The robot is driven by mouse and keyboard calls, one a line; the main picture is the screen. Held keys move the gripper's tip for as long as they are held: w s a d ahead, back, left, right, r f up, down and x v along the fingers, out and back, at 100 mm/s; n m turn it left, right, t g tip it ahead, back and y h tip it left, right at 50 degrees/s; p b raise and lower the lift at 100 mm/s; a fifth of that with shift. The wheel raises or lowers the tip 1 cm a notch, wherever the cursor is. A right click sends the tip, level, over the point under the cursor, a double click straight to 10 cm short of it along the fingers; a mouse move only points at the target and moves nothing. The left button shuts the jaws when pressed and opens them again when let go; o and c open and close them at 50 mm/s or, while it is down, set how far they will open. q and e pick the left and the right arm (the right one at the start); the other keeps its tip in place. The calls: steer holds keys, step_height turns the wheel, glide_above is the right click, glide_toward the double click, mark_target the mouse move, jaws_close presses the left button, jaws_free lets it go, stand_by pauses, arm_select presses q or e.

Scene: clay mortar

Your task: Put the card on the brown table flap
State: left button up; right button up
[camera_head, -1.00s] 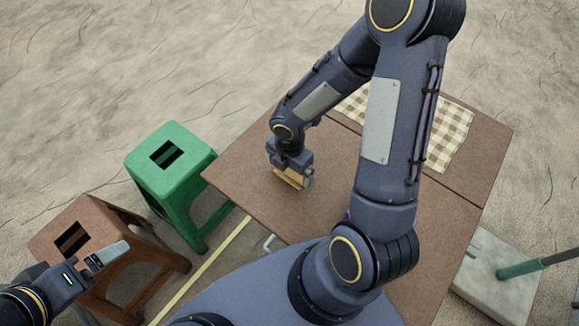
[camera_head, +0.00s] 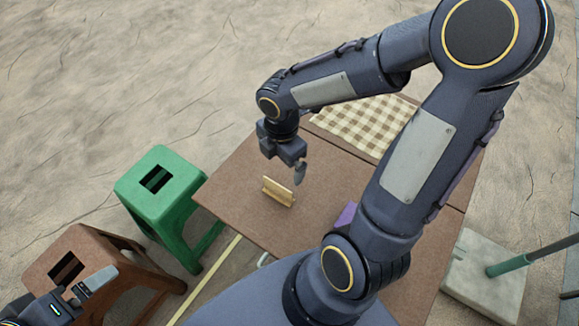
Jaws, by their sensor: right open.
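A small tan, card-like piece (camera_head: 278,191) stands on its long edge on the brown table flap (camera_head: 240,185), near its left part. It may be the card; no print can be made out. My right gripper (camera_head: 292,171) is open, just above and behind the tan piece, apart from it and empty. One of its fingers shows clearly. My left gripper (camera_head: 92,284) is at the lower left, over the brown stool, with nothing seen in it; its jaw gap is not clear.
A checkered cloth (camera_head: 366,121) lies on the table's far part. A purple object (camera_head: 346,215) is partly hidden by my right arm. A green stool (camera_head: 158,205) and a brown stool (camera_head: 100,246) stand left of the table. A pale slab (camera_head: 485,275) with a green pole lies at right.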

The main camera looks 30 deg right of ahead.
steer(key=s+a+r+m+t+y, duration=0.1)
steer(key=s+r+m, duration=0.4)
steer(key=m, duration=0.5)
steer(key=s+r+m+t+y, duration=0.2)
steer(key=s+r+m+t, duration=0.2)
steer(key=m, duration=0.7)
steer(key=shift+s+a+r+y, duration=0.3)
steer(key=shift+s+a+r, duration=0.05)
steer(key=shift+s+r, duration=0.6)
steer(key=shift+r+p, duration=0.25)
steer(key=shift+p, duration=0.05)
